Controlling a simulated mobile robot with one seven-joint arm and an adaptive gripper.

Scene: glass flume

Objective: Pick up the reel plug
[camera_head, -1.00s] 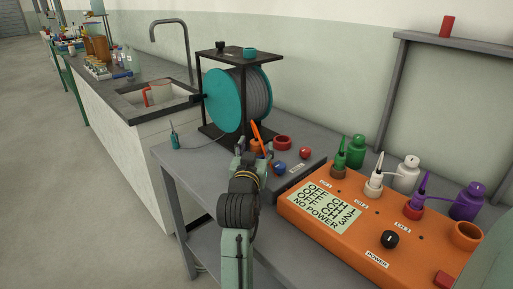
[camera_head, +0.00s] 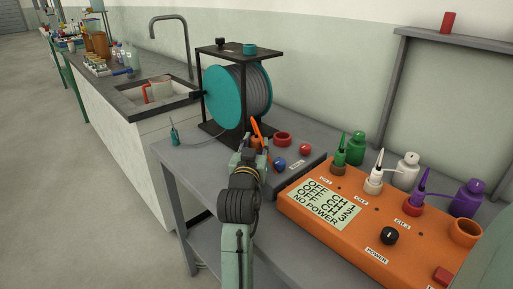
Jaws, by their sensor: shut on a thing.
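An orange, slender upright piece (camera_head: 257,129), which looks like the reel plug, stands tilted at the orange collar on the grey box beside the cable reel. My gripper (camera_head: 252,153) is at the foot of this piece and appears shut on it. The fingers and wrist hide its lower part, so I cannot tell whether it still sits in the collar. The teal reel (camera_head: 222,100) with grey cable hangs in a black frame (camera_head: 240,51) just behind.
A red ring (camera_head: 283,139), a blue knob (camera_head: 279,163) and a red button (camera_head: 305,149) lie close right of my gripper. An orange power box (camera_head: 330,230) with several bottles stands further right. A small teal piece (camera_head: 174,137) stands at the bench's left edge.

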